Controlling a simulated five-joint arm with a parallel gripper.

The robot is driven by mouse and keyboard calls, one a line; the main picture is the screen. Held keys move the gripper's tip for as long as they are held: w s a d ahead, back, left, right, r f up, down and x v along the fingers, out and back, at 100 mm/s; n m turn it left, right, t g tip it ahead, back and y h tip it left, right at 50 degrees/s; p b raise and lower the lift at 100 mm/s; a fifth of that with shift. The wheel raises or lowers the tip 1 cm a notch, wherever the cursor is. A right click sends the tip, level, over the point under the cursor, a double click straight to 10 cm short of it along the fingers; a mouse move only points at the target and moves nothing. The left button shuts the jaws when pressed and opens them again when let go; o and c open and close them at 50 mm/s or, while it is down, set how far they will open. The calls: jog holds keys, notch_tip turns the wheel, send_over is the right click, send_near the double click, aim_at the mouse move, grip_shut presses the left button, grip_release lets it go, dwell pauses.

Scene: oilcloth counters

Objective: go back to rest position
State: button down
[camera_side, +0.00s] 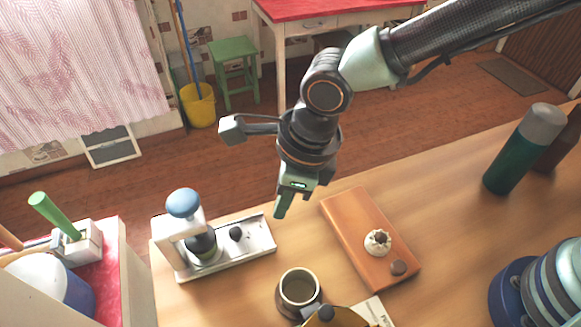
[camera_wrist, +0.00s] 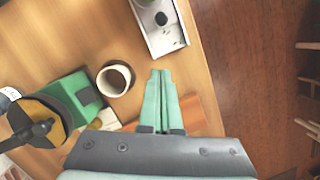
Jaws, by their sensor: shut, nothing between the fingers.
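My gripper (camera_side: 284,204) hangs from the arm above the counter's far edge, pointing down. Its pale green fingers are together with nothing between them. In the wrist view the closed fingers (camera_wrist: 160,76) point toward the metal tray, which is apart from them. In the side view the gripper is between the tray with the blue-knobbed device (camera_side: 183,203) and the orange-brown board (camera_side: 345,215). It touches neither as far as I can see.
A dark-rimmed cup (camera_side: 299,289) stands near the counter's front, with a yellow and black object (camera_side: 340,317) beside it. A green bottle (camera_side: 515,160) stands at right. Bare counter (camera_side: 440,200) lies between.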

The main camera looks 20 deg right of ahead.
jog(key=w+d+r+n+t, duration=0.1)
jog(key=w+d+r+n, duration=0.2)
jog(key=d+r+n, duration=0.35)
jog(key=w+d+r+n+t, duration=0.1)
jog(key=w+d+r+n, duration=0.15)
jog(key=d, duration=0.75)
jog(key=s+d+r+n+t+h, duration=0.1)
jog(key=s+d+r+n, duration=0.1)
jog(key=d+n, duration=0.5)
jog(key=s+d+r+n+t+h, duration=0.1)
jog(key=s+d+r+n, duration=0.1)
jog(key=d+n, duration=0.5)
jog(key=s+d, duration=0.1)
jog(key=d, duration=0.3)
jog(key=shift+s+d, duration=0.2)
jog(key=shift+d, duration=0.15)
